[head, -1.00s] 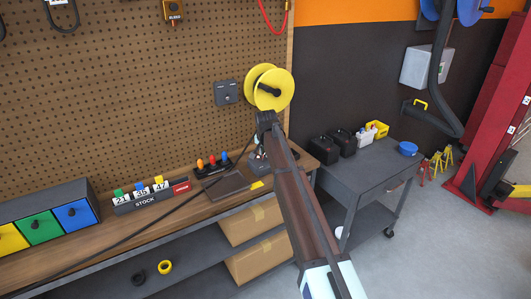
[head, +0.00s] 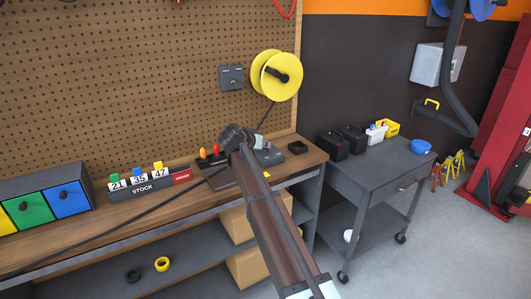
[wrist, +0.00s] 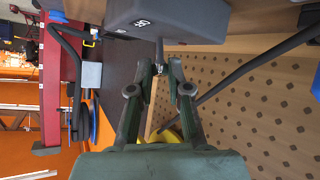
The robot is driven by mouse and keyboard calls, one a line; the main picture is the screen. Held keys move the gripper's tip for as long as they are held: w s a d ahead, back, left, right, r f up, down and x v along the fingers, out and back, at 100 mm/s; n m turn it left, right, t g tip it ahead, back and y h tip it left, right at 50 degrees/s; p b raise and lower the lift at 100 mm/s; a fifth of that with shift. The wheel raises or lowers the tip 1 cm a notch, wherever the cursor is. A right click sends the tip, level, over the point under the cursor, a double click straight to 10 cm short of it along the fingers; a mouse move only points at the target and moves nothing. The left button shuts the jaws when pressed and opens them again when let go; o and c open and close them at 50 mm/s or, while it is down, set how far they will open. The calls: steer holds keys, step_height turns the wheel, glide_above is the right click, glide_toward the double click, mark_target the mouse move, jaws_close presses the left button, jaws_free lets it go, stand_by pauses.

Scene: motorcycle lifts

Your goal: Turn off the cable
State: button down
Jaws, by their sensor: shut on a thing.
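My gripper (head: 238,140) is low over the workbench, by the dark devices near its right end. In the wrist view my gripper (wrist: 159,76) is shut on a thin metal pin (wrist: 159,50) under a grey box (wrist: 185,18) with a small white label. It looks like a lever, but I cannot be sure. A dark cable (head: 130,220) slants across the bench to the lower left. A dark line drops from the yellow reel (head: 264,76) behind my gripper; whether it is the same cable is hidden. A thick dark cable (wrist: 250,68) also shows in the wrist view.
A grey wall plate (head: 231,77) is beside the reel on the pegboard. The stock rack (head: 145,183), coloured drawers (head: 35,208) and a small black tray (head: 297,147) stand on the bench. A grey cart (head: 380,168) with cases stands to the right.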

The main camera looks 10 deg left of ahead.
steer(key=shift+s+a+f+t+h+b, duration=0.15)
steer(key=shift+f+t+h+b, duration=0.15)
steer(key=shift+b, duration=0.35)
steer(key=shift+r, duration=0.1)
steer(key=c, duration=1.1)
jaws_free()
steer(key=v, duration=1.2)
